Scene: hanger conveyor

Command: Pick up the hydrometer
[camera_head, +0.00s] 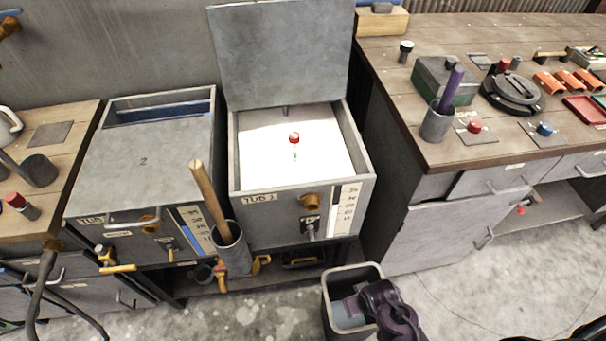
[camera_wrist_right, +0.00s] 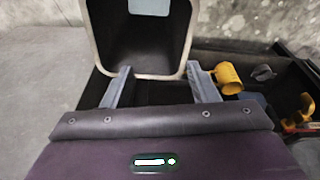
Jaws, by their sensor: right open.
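The hydrometer, with a red top (camera_head: 294,138) and a thin stem with a green mark, stands upright in the bright white contents of the open tub labelled TUB 3 (camera_head: 262,211). Its lower part is hidden. My right gripper (camera_wrist_right: 160,82) is open and empty in the right wrist view, its two grey fingers apart in front of a grey bin. In the head view my purple right wrist (camera_head: 392,308) is low in front of the bin, well below and right of the hydrometer. My left gripper is not in view.
The grey bin (camera_head: 328,295) stands on the floor before the tubs. A holder (camera_head: 232,250) with a wooden handle stands at the tub's front left. Closed tub 2 (camera_head: 145,150) is left; a cluttered workbench (camera_head: 400,115) is right. The raised lid (camera_head: 280,55) stands behind.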

